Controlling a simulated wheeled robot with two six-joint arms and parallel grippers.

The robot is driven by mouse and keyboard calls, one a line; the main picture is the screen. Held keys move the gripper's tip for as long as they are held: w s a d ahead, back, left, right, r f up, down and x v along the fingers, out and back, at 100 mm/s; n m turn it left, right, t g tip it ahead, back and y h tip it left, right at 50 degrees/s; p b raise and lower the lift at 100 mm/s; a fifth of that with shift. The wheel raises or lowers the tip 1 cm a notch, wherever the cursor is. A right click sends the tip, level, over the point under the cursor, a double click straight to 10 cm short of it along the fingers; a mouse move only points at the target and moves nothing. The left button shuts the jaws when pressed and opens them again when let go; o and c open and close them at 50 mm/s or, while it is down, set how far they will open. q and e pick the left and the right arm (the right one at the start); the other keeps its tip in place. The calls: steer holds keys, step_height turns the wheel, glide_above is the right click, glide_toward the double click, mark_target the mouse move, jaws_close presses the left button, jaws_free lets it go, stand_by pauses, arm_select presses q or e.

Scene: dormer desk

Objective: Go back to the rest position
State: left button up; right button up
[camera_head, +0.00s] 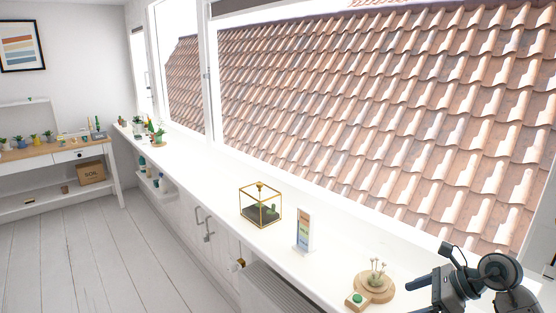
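My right gripper (412,297) comes in at the bottom right corner, black, with its fingers pointing left. The two fingers are apart and nothing shows between them, though the lower one is close to the bottom edge of the picture. It is just right of a round wooden stand (376,290) on the white sill. My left gripper is not in view.
The long white sill (330,268) holds a gold-framed glass terrarium (260,206), an upright card with coloured bands (304,230) and a green button on a wooden block (356,299). Several small plants (155,132) stand at its far end. Open plank floor (95,255) lies left.

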steer(key=s+a+r+m+t+y, duration=0.2)
steer(key=a+r+m+t+y, duration=0.5)
steer(key=a+r+m+t, duration=0.25)
steer(key=s+d+f+m+t+h, duration=0.2)
steer(key=d+m+t+h, duration=0.2)
steer(key=m+h, duration=0.6)
steer(key=s+d+f+m+t+h, duration=0.15)
steer(key=d+m+t+h, duration=0.35)
steer(key=m, duration=0.8)
steer(key=s+d+f+m+g+h, duration=0.3)
steer(key=s+f+m+g+h, duration=0.25)
steer(key=f+m+g, duration=0.45)
steer(key=s+a+f+m+g+y, duration=0.2)
steer(key=s+a+f+g, duration=0.25)
steer(key=s+f, duration=0.4)
steer(key=s+a+f+m+g+y, duration=0.3)
steer(key=s+f+g, duration=0.25)
steer(key=s, duration=0.65)
step_height(320, 180, down, 29)
steer(key=d, duration=0.3)
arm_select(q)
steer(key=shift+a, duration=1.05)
arm_select(e)
steer(key=s+d+f+g, duration=0.1)
steer(key=s+f, duration=1.6)
steer(key=f, duration=0.2)
steer(key=shift+f+g, duration=0.35)
steer(key=shift+f, duration=0.05)
